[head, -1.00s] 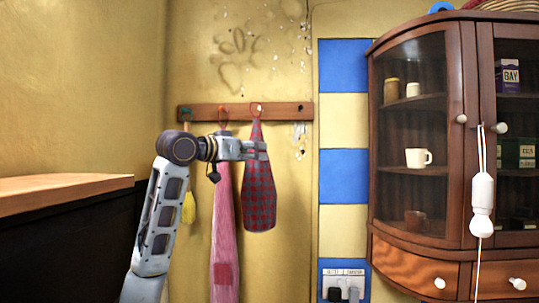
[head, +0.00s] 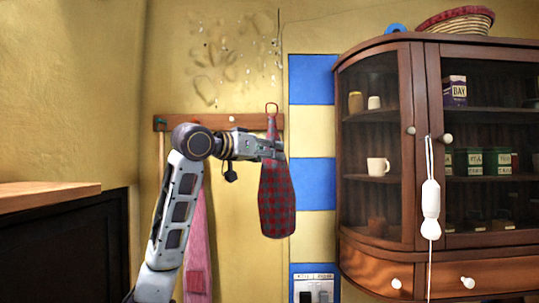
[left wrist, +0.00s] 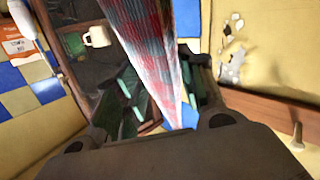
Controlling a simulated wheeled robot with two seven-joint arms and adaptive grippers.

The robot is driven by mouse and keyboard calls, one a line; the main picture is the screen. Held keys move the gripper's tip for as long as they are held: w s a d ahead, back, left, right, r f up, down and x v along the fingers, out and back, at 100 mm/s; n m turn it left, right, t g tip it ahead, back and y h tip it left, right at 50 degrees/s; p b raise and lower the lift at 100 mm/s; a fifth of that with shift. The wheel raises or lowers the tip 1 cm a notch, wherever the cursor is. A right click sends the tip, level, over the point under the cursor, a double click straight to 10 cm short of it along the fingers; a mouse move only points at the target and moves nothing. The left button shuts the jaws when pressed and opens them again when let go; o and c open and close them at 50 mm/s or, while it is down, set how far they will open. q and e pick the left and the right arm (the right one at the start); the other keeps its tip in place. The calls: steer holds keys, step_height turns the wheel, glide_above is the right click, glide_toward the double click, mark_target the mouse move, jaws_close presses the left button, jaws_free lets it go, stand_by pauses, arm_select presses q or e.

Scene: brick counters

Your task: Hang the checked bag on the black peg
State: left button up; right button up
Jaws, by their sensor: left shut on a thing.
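The red-and-dark checked bag (head: 276,207) hangs from my left gripper (head: 271,151) in the head view. The gripper is shut on its narrow neck, and its loop (head: 271,107) stands up at the right end of the wooden peg rack (head: 212,122). The bag crosses the left wrist view (left wrist: 150,45) between the fingers (left wrist: 160,98). The black peg cannot be made out; the bag and gripper cover that end of the rack in the head view. My right gripper is not in view.
A white peg (head: 232,118) on the rack is bare. A pink bag (head: 198,250) hangs behind my left arm. A green peg (head: 160,122) is at the left end. A glass-fronted cabinet (head: 350,215) stands to the right, past the blue and yellow tiles (head: 312,130).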

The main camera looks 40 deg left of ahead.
arm_select(q)
steer(key=shift+s+a, duration=0.1)
steer(key=shift+a, duration=0.2)
steer(key=shift+d, duration=0.15)
steer(key=shift+a, duration=0.2)
steer(key=shift+w, duration=0.2)
steer(key=shift+w+a+f+p, duration=0.2)
steer(key=shift+w+a+p, duration=0.1)
steer(key=shift+w+a, duration=1.3)
steer(key=shift+w+a+f+p, duration=0.2)
steer(key=shift+w+a+p, duration=0.1)
steer(key=shift+w+a, duration=1.3)
jaws_close()
steer(key=shift+w+a+f, duration=0.2)
steer(key=shift+w+f, duration=0.4)
steer(key=shift+w, duration=0.2)
